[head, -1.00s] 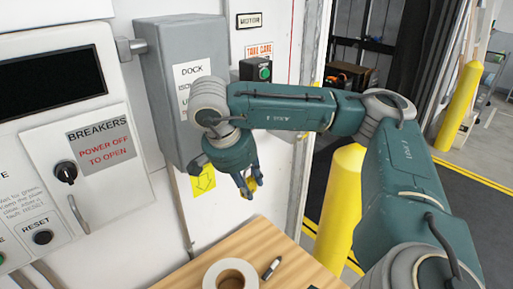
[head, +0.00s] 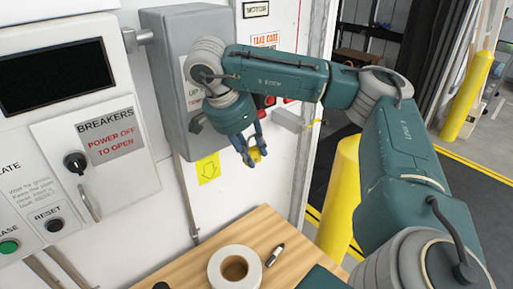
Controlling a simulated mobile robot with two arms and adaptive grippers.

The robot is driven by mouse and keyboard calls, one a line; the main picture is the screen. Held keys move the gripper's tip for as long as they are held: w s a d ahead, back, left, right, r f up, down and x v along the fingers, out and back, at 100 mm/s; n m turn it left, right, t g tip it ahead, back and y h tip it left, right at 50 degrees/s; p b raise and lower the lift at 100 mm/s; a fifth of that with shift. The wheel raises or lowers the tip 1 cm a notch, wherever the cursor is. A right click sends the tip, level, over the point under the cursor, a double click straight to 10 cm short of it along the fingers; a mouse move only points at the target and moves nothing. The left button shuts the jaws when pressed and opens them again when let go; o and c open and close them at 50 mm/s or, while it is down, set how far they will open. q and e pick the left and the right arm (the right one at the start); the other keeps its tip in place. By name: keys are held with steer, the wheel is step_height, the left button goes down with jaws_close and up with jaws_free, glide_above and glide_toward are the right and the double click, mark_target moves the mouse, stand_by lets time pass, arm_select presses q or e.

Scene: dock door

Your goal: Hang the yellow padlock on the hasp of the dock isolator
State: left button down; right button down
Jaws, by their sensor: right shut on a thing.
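The yellow padlock (head: 255,154) is small and partly hidden by the fingers of my right gripper (head: 250,150). My right gripper is shut on it and holds it in the air in front of the white wall, above the wooden table. The dock isolator (head: 170,75) is a grey box on the wall, left of the padlock. My right wrist covers much of its front and most of its label. A small dark part (head: 196,123) shows at its lower right edge; I cannot tell whether it is the hasp. My left gripper is not in view.
A yellow post (head: 338,200) stands right of the table.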

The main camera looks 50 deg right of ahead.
steer(key=w, duration=0.3)
steer(key=w+f, duration=0.1)
steer(key=w, duration=0.1)
steer(key=shift+w+d, duration=0.15)
steer(key=shift+d, duration=0.1)
stand_by(0.3)
stand_by(0.6)
steer(key=c, duration=1.3)
jaws_free()
steer(key=shift+w, duration=0.1)
steer(key=v, duration=1.2)
